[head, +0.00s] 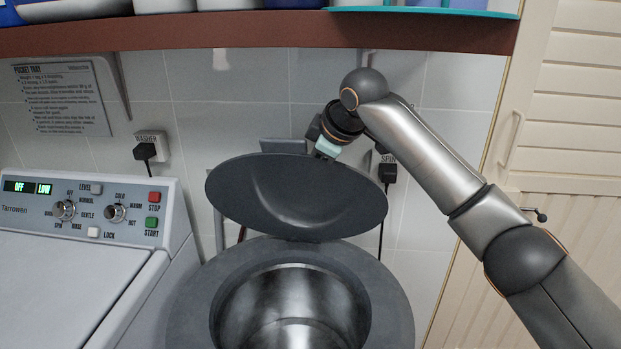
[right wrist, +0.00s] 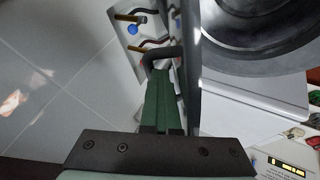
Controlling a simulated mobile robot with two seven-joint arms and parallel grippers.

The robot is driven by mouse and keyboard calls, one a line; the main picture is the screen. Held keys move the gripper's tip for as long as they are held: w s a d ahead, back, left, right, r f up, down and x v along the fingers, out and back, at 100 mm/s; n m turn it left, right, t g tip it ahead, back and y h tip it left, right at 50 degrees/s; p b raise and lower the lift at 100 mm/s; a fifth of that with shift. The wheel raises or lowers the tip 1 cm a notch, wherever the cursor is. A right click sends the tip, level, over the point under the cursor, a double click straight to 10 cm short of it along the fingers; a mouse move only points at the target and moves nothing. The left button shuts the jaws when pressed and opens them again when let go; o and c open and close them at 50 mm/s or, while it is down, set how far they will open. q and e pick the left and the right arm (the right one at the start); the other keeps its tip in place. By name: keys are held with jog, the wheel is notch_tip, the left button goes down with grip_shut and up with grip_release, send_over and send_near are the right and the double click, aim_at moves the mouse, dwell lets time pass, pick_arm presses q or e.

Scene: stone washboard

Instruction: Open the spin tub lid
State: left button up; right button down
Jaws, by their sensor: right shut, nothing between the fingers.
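The spin tub lid (head: 292,190) is a dark grey disc, raised and tilted back above the tub. The spin tub (head: 185,312) has a wide dark rim, and its round steel drum stands exposed below the lid. My right gripper (head: 325,150) is behind the lid's upper right edge, its fingertips hidden there in the head view. In the right wrist view its green fingers (right wrist: 160,82) are shut and empty, close beside the lid seen edge-on (right wrist: 192,70); I cannot tell if they touch. My left gripper is not in view.
A washer (head: 80,275) with a knob panel stands left of the tub. A brown shelf (head: 250,33) with containers hangs above my right arm. Plugs (head: 388,172) and cables are on the tiled wall behind. A louvred door (head: 570,120) is at the right.

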jog(key=shift+w+d+r, duration=0.2)
jog(key=shift+w+r, duration=0.2)
jog(key=shift+w, duration=0.2)
